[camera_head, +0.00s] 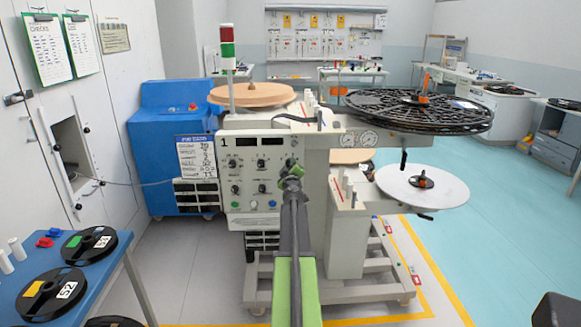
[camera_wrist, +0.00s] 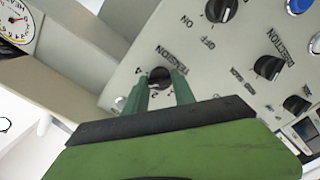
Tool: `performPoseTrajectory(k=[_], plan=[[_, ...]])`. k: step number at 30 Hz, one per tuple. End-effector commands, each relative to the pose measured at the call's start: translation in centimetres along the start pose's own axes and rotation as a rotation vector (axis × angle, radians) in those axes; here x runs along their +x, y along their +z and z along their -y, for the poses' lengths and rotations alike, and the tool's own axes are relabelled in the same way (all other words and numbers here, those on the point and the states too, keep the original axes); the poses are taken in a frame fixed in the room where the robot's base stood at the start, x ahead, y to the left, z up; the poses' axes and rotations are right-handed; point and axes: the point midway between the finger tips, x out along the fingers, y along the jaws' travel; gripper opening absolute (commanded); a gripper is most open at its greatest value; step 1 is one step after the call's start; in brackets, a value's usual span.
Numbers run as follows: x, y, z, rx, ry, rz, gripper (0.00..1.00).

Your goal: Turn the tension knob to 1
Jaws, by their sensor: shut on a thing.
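The tension knob (camera_wrist: 159,74) is a small black knob on the cream control panel (camera_wrist: 120,80), beside a printed TENSION label. My gripper (camera_wrist: 160,88) has its two green fingers on either side of it, shut on it. Small printed numbers sit around the knob, partly covered by the fingers. I cannot tell which number the knob points to. In the head view my gripper (camera_head: 291,180) reaches the right side of the panel (camera_head: 228,190) and hides much of the knob.
A round dial (camera_wrist: 17,25) is at upper left. A blue table (camera_head: 100,275) with reels stands at front left in the head view.

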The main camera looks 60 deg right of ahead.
Motion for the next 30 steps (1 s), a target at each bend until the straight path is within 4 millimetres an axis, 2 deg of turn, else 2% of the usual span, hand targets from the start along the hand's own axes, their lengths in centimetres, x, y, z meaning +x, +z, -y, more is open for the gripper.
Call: performPoseTrajectory(k=[1,2,6,14,17,20,30], plan=[[-0.1,-0.2,0.2,0.000,-0.004,-0.005,0.00],[-0.1,-0.2,0.2,0.000,-0.004,-0.005,0.35],[-0.1,-0.2,0.2,0.000,-0.003,-0.004,0.52],[-0.1,-0.1,0.1,0.000,-0.002,-0.002,0.52],[-0.8,-0.1,0.1,0.000,-0.002,-0.002,0.52],[-2.6,-0.1,0.1,0.000,-0.001,-0.002,0.52],[-12.1,-0.1,0.1,0.000,-0.001,-0.002,0.52]])
